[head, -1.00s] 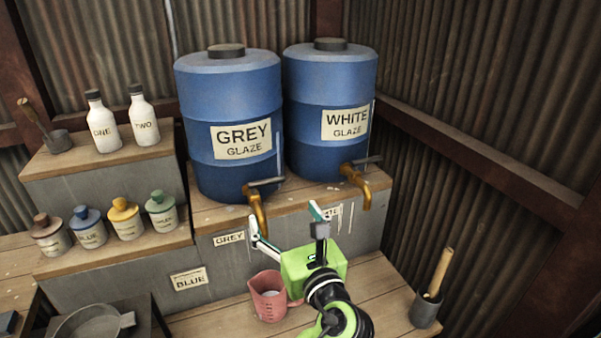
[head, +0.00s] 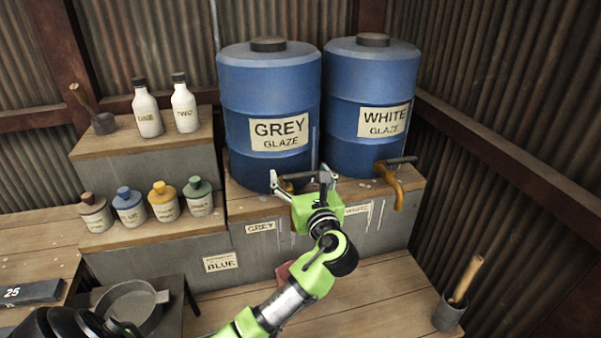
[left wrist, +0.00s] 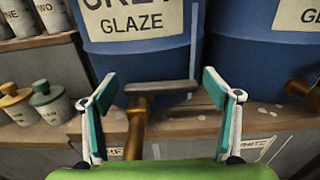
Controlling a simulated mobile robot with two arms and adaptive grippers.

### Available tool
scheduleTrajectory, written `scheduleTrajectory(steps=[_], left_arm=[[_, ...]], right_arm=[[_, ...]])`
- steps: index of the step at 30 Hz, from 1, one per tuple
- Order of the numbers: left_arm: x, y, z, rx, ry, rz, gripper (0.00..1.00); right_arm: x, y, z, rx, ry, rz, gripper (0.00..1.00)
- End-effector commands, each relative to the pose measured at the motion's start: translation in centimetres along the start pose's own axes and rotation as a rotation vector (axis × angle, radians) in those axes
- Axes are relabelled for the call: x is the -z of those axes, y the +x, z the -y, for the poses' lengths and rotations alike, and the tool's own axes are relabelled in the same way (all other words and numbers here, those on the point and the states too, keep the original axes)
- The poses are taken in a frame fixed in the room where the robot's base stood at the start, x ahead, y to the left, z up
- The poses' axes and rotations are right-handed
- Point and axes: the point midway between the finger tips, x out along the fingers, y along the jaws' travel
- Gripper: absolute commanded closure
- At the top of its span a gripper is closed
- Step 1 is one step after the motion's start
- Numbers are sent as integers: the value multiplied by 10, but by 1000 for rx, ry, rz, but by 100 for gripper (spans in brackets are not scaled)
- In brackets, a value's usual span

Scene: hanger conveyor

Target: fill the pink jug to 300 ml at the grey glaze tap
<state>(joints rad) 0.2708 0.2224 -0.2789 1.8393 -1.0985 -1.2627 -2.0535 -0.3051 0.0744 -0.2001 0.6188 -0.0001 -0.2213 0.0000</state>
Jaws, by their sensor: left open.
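The grey glaze drum (head: 268,95) is a blue barrel labelled GREY GLAZE. Its brass tap (left wrist: 137,128) has a dark lever (left wrist: 160,87), seen between my left fingers in the left wrist view. My left gripper (head: 300,178) is open in front of this tap and hides most of it in the head view. I cannot tell whether a finger touches the lever. The pink jug (head: 283,271) stands on the lower bench below, mostly hidden behind my left arm. Its fill level cannot be seen. My right gripper is not in view.
The white glaze drum (head: 371,110) with its own brass tap (head: 392,183) stands close on the right. A pot with a wooden handle (head: 449,313) is at the lower right. Bottles, small jars (head: 163,203) and a pan (head: 128,305) are on the left.

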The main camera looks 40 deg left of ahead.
Motion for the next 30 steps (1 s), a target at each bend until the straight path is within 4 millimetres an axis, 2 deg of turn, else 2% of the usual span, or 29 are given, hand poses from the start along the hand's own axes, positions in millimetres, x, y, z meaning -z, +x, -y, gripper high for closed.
scheduleTrajectory(steps=[7, 8, 14, 20, 30], left_arm=[[0, 1, 0, 0, 0, 0, 19], [0, 1, 0, 0, 0, 0, 22], [0, 1, 0, 0, 0, 0, 74], [-4, 0, 0, 25, 2, 2, 76], [-6, -7, -3, 251, 6, 3, 76]], right_arm=[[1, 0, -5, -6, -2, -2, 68], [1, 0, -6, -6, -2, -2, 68], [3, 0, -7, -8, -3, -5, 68], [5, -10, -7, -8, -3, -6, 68], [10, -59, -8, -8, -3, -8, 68]])
